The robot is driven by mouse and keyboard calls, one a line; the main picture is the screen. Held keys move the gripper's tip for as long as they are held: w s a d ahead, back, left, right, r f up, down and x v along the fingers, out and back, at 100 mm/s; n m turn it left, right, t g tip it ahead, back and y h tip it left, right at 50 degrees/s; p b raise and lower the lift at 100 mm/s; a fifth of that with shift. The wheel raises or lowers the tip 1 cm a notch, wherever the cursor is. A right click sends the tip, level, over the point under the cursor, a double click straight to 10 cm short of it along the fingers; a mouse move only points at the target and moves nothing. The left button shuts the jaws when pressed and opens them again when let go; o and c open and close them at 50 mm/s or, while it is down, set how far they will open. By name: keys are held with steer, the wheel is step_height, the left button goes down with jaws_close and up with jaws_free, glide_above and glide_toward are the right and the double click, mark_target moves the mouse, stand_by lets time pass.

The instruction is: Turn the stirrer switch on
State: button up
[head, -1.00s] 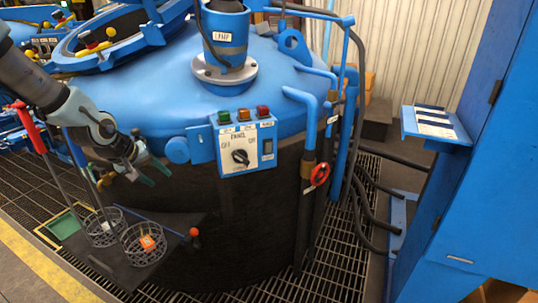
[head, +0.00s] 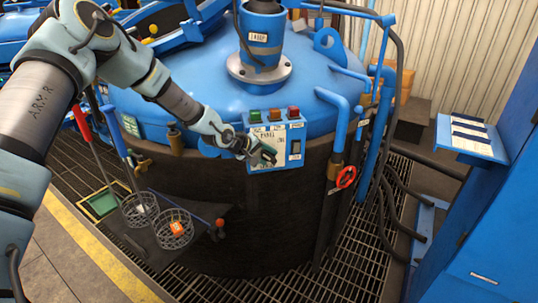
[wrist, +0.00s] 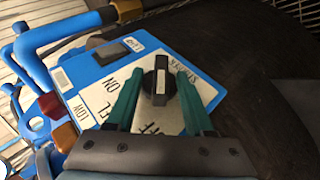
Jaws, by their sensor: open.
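A white-faced panel (head: 290,160) in a blue frame is mounted on the side of the blue furnace lid. A round black knob (wrist: 158,88) with a pale pointer mark sits on it; the mark runs nearly up and down in the wrist view. My gripper (head: 266,155) is in front of the panel and hides the knob in the head view. In the wrist view its two green fingers (wrist: 158,74) are open, one on each side of the knob. Contact cannot be told. ON lettering shows beside the left finger. A dark rocker (head: 296,148) is at the panel's right.
Green, orange and red buttons (head: 274,114) top the panel. Wire baskets (head: 173,228) rest on a low dark shelf at the lower left. A blue cabinet stands far right.

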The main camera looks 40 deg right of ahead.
steer(key=shift+x, duration=0.9)
jaws_close()
